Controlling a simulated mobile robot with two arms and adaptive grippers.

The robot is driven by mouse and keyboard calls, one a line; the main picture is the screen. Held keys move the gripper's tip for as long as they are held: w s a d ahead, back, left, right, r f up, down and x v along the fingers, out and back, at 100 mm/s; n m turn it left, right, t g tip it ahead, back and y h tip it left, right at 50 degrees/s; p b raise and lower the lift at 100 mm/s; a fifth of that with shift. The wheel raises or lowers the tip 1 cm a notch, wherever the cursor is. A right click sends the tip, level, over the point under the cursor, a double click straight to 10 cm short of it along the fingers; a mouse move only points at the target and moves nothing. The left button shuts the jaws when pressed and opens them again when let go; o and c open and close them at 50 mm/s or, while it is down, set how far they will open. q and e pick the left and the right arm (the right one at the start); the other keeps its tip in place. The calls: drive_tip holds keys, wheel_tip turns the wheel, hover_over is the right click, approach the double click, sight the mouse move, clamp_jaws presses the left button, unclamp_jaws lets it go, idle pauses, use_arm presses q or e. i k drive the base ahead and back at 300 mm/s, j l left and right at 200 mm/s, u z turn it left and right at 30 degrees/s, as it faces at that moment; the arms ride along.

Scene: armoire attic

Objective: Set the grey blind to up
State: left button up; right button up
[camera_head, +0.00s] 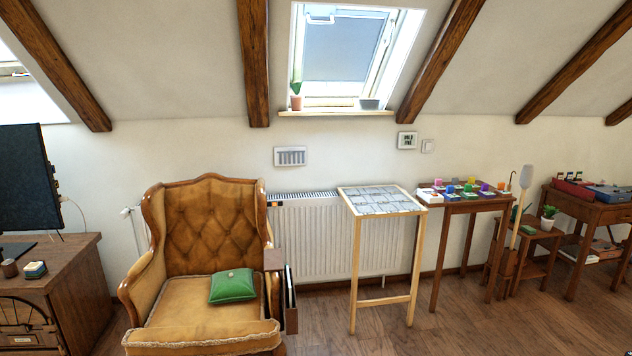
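A grey blind (340,50) appears to cover most of the skylight (390,50) in the sloped wall, with a bright strip below its lower edge. A white wall panel (290,157) with several grey upright bars is mounted under the window and to the left. The bars are too small to tell their positions or any labels.
An armchair (205,230) with a green cushion (232,286) stands front left. A radiator (318,236) and a tall tiled table (382,203) stand below the window. A pot plant (296,95) is on the sill. Wooden floor (450,325) is clear at front right.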

sight(327, 82)
drive_tip(key=i+l+u, duration=0.15)
drive_tip(key=i, duration=0.35)
drive_tip(key=i+l+u, duration=0.15)
drive_tip(key=i+l, duration=0.25)
drive_tip(key=i+l+u, duration=0.15)
drive_tip(key=i+l, duration=0.25)
drive_tip(key=i, duration=0.2)
